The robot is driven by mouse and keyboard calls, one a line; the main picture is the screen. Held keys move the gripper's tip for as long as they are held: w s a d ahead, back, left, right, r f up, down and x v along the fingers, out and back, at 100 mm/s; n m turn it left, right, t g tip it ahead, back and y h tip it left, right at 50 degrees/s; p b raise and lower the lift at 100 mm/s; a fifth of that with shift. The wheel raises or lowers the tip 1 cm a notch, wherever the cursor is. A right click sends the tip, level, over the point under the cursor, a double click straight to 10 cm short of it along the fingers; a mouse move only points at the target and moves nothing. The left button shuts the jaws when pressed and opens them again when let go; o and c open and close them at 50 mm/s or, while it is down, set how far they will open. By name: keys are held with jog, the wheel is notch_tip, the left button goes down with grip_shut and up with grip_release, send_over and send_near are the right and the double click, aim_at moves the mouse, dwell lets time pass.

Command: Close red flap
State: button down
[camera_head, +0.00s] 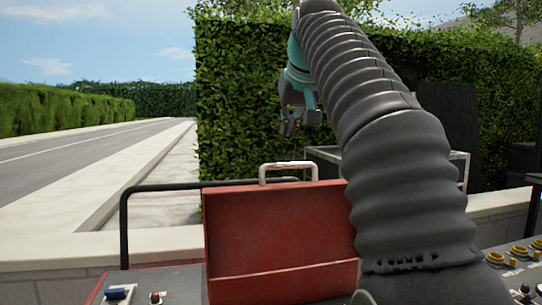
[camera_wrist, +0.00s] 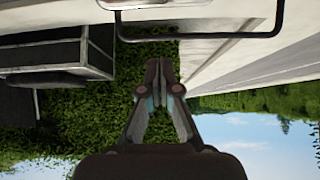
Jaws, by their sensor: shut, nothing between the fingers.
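The red flap (camera_head: 275,230) stands upright in the middle of the head view, with a pale handle (camera_head: 289,166) on its top edge. Its right side is partly hidden behind my arm, and its lower end is cut off by the picture's edge. My gripper (camera_head: 288,130) is in the air above the flap in the head view, apart from it. In the wrist view my gripper (camera_wrist: 162,66) shows with its fingertips together and nothing between them.
A black rail (camera_head: 124,225) runs behind the flap and also crosses the top of the wrist view (camera_wrist: 200,36). A blue switch (camera_head: 117,294) and yellow-ringed buttons (camera_head: 520,249) sit beside the flap. A tall hedge (camera_head: 235,100) and a dark box (camera_wrist: 60,52) stand beyond.

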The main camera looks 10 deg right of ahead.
aim_at(286, 164)
jog(key=f, duration=0.2)
jog(key=w+f, duration=0.1)
jog(key=f, duration=0.3)
jog(key=shift+w, duration=0.35)
jog(key=shift+s+a+f, duration=0.15)
jog(key=shift+s+f, duration=0.1)
jog(key=shift+s, duration=0.1)
